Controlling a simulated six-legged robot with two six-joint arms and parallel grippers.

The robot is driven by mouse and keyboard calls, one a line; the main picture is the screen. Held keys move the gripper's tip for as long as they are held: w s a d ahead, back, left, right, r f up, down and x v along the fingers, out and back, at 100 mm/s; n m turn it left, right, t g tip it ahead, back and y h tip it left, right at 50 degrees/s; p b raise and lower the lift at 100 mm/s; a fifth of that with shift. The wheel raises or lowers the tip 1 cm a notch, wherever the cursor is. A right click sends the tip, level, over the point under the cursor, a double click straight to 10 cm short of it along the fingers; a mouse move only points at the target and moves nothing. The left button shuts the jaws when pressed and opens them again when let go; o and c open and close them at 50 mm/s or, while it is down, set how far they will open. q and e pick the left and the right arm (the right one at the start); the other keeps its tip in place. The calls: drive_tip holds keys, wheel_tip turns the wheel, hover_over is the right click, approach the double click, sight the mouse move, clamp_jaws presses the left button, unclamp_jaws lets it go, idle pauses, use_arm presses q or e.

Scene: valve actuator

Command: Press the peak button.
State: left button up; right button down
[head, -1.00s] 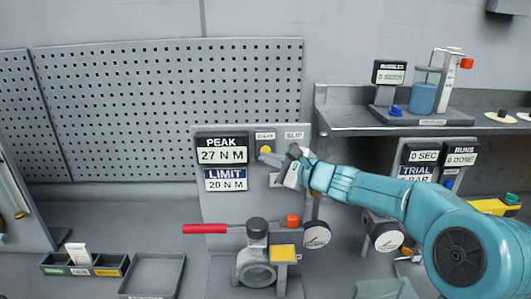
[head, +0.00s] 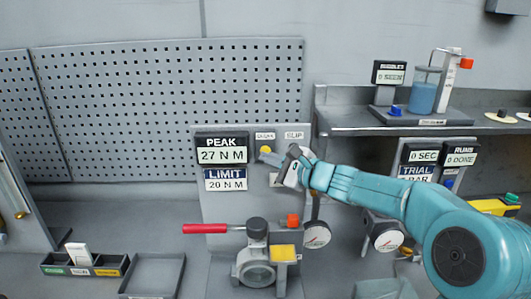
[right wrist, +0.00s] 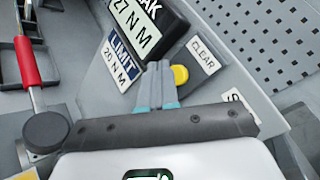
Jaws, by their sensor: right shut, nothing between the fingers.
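The yellow button (head: 265,149) is on the upright grey panel (head: 222,209), under a small label and right of the PEAK display (head: 222,149), which reads 27 N M. My right gripper (head: 263,157) is shut and empty, its fingertips just below the button in the head view. In the right wrist view the shut fingertips (right wrist: 159,68) lie close beside the yellow button (right wrist: 181,75), next to the CLEAR label (right wrist: 203,55). I cannot tell whether they touch it. My left gripper is not in view.
A LIMIT display (head: 226,179) reads 20 N M below PEAK. A red-handled lever (head: 205,228) and a valve fixture (head: 256,268) stand below the panel. A pegboard (head: 180,100) is behind. A grey tray (head: 153,274) lies lower left.

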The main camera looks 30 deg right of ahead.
drive_tip(key=shift+w, duration=0.1)
drive_tip(key=shift+w+d, duration=0.2)
drive_tip(key=shift+w, duration=0.05)
drive_tip(key=shift+w+d, duration=0.3)
drive_tip(key=shift+w, duration=0.15)
idle(0.9)
drive_tip(key=shift+s, duration=0.1)
drive_tip(key=shift+s+a+b, duration=0.5)
drive_tip(key=shift+s+b, duration=0.25)
drive_tip(key=shift+b, duration=0.05)
